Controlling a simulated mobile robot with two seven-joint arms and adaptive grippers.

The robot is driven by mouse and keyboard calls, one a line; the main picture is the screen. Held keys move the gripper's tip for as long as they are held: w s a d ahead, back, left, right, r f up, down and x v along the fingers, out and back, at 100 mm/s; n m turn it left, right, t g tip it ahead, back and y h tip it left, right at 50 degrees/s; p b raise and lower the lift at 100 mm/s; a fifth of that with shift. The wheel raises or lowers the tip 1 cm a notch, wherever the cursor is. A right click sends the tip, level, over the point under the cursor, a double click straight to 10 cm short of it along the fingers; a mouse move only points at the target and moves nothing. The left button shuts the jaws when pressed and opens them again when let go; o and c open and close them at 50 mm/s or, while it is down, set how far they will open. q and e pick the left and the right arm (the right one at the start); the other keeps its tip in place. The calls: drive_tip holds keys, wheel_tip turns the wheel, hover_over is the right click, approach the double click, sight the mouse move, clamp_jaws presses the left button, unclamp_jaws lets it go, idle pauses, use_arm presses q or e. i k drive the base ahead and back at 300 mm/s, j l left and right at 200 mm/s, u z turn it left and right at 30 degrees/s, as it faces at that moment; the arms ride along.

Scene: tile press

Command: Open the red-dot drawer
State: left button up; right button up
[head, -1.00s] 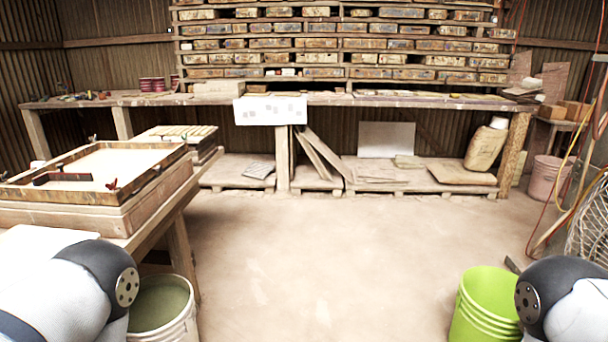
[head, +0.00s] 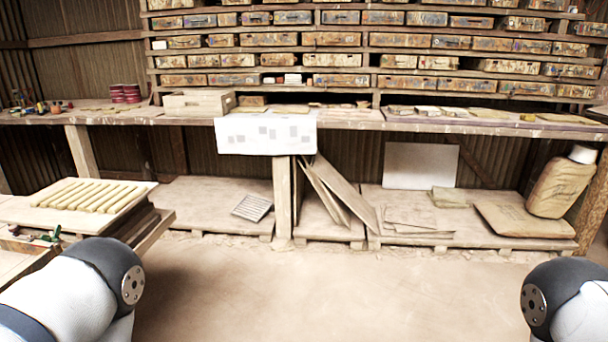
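Rows of small weathered drawers (head: 332,39) fill a wooden rack (head: 365,49) along the back wall, above the long bench. I cannot make out a red dot on any drawer at this distance. All the drawers look shut. Only the upper parts of my two arms show at the bottom left and bottom right corners. Neither gripper is in view.
A long bench (head: 350,125) runs under the rack, with a pale box (head: 198,103) and a hanging white sheet (head: 265,135). Low pallets (head: 190,205) with boards and a sack (head: 562,185) lie beneath. A table with a slatted tray (head: 92,197) stands at left. The middle floor (head: 330,300) is clear.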

sight(242, 77)
drive_tip(key=i+j, duration=0.2)
drive_tip(key=i, duration=1)
drive_tip(key=i+j+u, duration=0.1)
drive_tip(key=i, duration=1.1)
drive_tip(key=j, duration=0.1)
